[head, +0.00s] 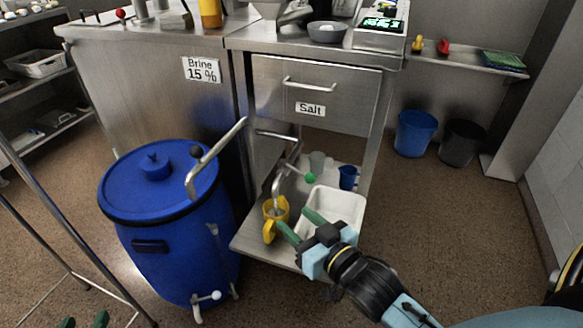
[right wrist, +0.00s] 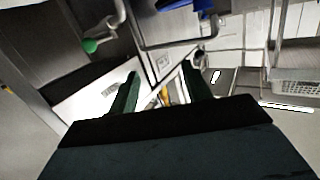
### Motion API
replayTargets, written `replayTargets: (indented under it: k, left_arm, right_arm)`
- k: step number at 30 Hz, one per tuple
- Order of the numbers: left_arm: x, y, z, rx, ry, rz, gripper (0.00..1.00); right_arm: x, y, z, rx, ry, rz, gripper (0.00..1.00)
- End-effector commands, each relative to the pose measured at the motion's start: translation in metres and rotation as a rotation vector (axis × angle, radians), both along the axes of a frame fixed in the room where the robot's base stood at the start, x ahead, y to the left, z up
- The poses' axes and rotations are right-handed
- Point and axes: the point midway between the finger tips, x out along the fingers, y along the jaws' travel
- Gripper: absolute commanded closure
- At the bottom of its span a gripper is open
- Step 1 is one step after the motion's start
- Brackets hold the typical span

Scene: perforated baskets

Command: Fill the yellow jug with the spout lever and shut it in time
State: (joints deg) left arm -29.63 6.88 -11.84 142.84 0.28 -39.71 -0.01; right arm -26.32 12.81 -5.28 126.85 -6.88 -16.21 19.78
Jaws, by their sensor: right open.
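The yellow jug (head: 270,229) stands on the low steel shelf, under the bent metal spout pipe. What is inside it is too small to tell. The spout lever has a green knob (head: 310,178), which also shows in the right wrist view (right wrist: 90,46). My right gripper (head: 296,218) is open beside the jug, to its right and below the knob. I cannot tell whether a finger touches the jug. A small yellow patch, perhaps the jug, shows between the fingers in the right wrist view. My left gripper (head: 85,321) is open at the bottom left edge, only its fingertips showing.
A white tray (head: 350,202) and a blue cup (head: 348,177) are on the shelf close to my right gripper. A blue barrel (head: 140,190) with a bent metal pipe stands left of the shelf. Blue and black buckets (head: 415,135) stand at the back right.

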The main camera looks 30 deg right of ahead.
Motion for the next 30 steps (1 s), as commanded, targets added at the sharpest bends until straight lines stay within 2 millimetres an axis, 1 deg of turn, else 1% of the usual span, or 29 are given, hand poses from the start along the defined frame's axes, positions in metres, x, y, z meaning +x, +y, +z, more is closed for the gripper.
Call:
replayTargets:
  k: [1,2,3,6,9,12,16,20,24,30]
  left_arm:
    - [-0.001,0.001,-0.003,0.007,0.025,0.003,0.64]
    - [-0.002,0.002,-0.005,0.011,0.041,0.004,0.64]
    - [-0.004,0.004,-0.008,0.018,0.060,0.006,0.64]
    - [-0.007,0.006,-0.015,0.030,0.106,0.010,0.64]
    - [-0.009,0.008,-0.020,0.039,0.139,0.012,0.64]
    - [-0.011,0.009,-0.023,0.044,0.155,0.014,0.64]
    - [-0.009,0.008,-0.021,0.038,0.132,0.012,0.64]
    - [-0.002,0.002,-0.008,0.014,0.047,0.004,0.64]
    - [0.006,-0.004,0.012,-0.023,-0.082,-0.005,0.64]
    - [0.011,-0.012,0.045,-0.079,-0.274,-0.019,0.64]
  right_arm:
    - [0.008,-0.024,-0.014,0.003,-0.012,-0.019,0.52]
    - [0.012,-0.037,-0.020,0.015,-0.026,-0.025,0.52]
    - [0.017,-0.055,-0.028,0.030,-0.043,-0.031,0.52]
    - [0.025,-0.093,-0.042,0.070,-0.073,-0.030,0.52]
    - [0.029,-0.120,-0.051,0.104,-0.089,-0.017,0.52]
    - [0.030,-0.136,-0.055,0.127,-0.096,-0.008,0.52]
    - [0.034,-0.141,-0.057,0.140,-0.099,-0.001,0.52]
    - [0.045,-0.139,-0.057,0.141,-0.101,-0.002,0.52]
    - [0.060,-0.136,-0.058,0.138,-0.101,-0.001,0.52]
    - [0.083,-0.133,-0.057,0.139,-0.100,-0.002,0.52]
